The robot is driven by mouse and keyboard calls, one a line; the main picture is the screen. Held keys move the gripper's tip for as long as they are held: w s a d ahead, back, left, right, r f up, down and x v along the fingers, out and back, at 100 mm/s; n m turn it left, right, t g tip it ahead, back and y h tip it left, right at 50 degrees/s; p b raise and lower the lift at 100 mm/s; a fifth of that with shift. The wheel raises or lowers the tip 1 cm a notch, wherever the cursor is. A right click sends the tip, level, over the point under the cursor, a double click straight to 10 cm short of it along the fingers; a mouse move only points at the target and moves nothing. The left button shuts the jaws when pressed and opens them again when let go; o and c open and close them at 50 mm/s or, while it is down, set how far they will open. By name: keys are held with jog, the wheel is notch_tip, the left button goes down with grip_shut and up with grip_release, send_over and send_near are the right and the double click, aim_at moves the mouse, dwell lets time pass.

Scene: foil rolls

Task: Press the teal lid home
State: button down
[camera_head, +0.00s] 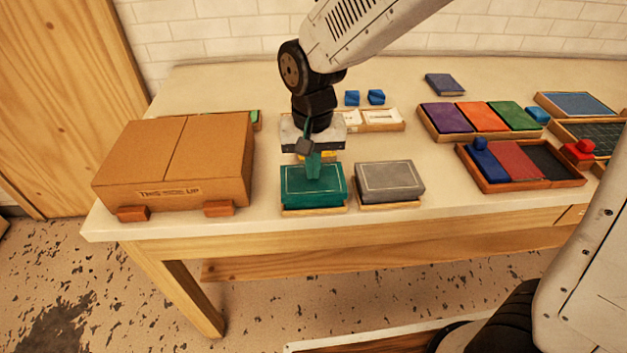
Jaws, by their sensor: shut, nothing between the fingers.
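The teal lid (328,199) is a box-shaped cover with a pale outline on its top. It sits on a light wooden base (315,211) near the front edge of the table. My gripper (313,176) points down over the middle of the lid, with its fingers together and empty. The fingertips are at or very near the lid's top; I cannot tell whether they touch it. The lid looks about level, and I cannot tell how far down it sits. My gripper hides part of the lid's top and what lies behind.
A grey lidded box (390,182) stands close to the right. A cardboard box (177,160) fills the table's left end. Wooden trays with coloured pads (482,117) stand at the right, and blue blocks (376,97) lie behind. The white table's front strip (245,222) is clear.

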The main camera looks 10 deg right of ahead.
jog(key=shift+f, duration=0.55)
dwell(1.2)
notch_tip(320, 180, up, 8)
dwell(0.9)
dwell(0.4)
jog(key=s+d+r, duration=0.3)
jog(key=s+d, duration=0.6)
jog(key=d, duration=0.1)
jog(key=s+d+r+t, duration=0.1)
jog(key=s+d+r, duration=0.1)
jog(key=s+d, duration=0.8)
jog(key=shift+s+d+r, duration=0.3)
jog(key=shift+r, duration=0.1)
